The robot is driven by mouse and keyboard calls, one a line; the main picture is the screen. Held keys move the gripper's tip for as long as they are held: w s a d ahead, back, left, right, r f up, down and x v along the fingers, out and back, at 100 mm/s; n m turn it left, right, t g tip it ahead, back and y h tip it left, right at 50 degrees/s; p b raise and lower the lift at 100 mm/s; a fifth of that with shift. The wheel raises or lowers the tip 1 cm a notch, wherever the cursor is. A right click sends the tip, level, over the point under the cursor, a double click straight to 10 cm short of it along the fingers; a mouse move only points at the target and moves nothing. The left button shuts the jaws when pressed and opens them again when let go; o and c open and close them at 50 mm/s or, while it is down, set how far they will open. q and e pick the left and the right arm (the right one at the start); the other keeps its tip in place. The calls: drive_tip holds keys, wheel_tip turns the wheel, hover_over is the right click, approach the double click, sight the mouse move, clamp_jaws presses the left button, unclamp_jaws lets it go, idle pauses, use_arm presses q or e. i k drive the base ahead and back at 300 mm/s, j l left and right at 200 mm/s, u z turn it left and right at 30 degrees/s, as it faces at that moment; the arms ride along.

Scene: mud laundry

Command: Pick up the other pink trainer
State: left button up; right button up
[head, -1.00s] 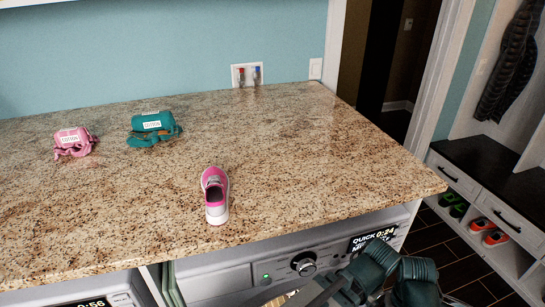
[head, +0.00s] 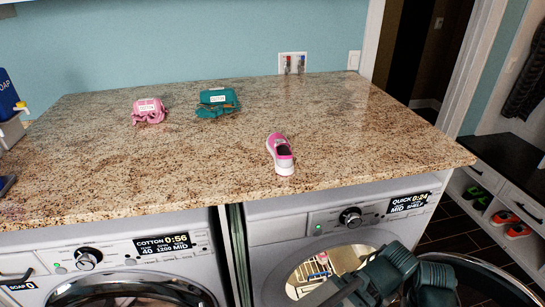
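One pink trainer (head: 280,154) with a white sole and a dark opening stands upright on the speckled stone worktop (head: 350,125), near its front edge. No second pink trainer can be made out. Dark green links of my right arm show at the lower right, in front of the right-hand washing machine (head: 277,229). The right gripper itself is not visible. My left arm and gripper are out of view.
A pink bundle (head: 149,112) and a teal bundle (head: 217,104), both labelled, lie further back. The left washing machine (head: 190,245) is beside the right one, whose round door (head: 490,282) stands open. A shoe bench (head: 500,165) stands right; worktop around the trainer is clear.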

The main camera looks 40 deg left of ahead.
sight(278, 145)
drive_tip(key=u, duration=1.2)
drive_tip(key=l+u, duration=0.45)
drive_tip(key=k+l, duration=0.05)
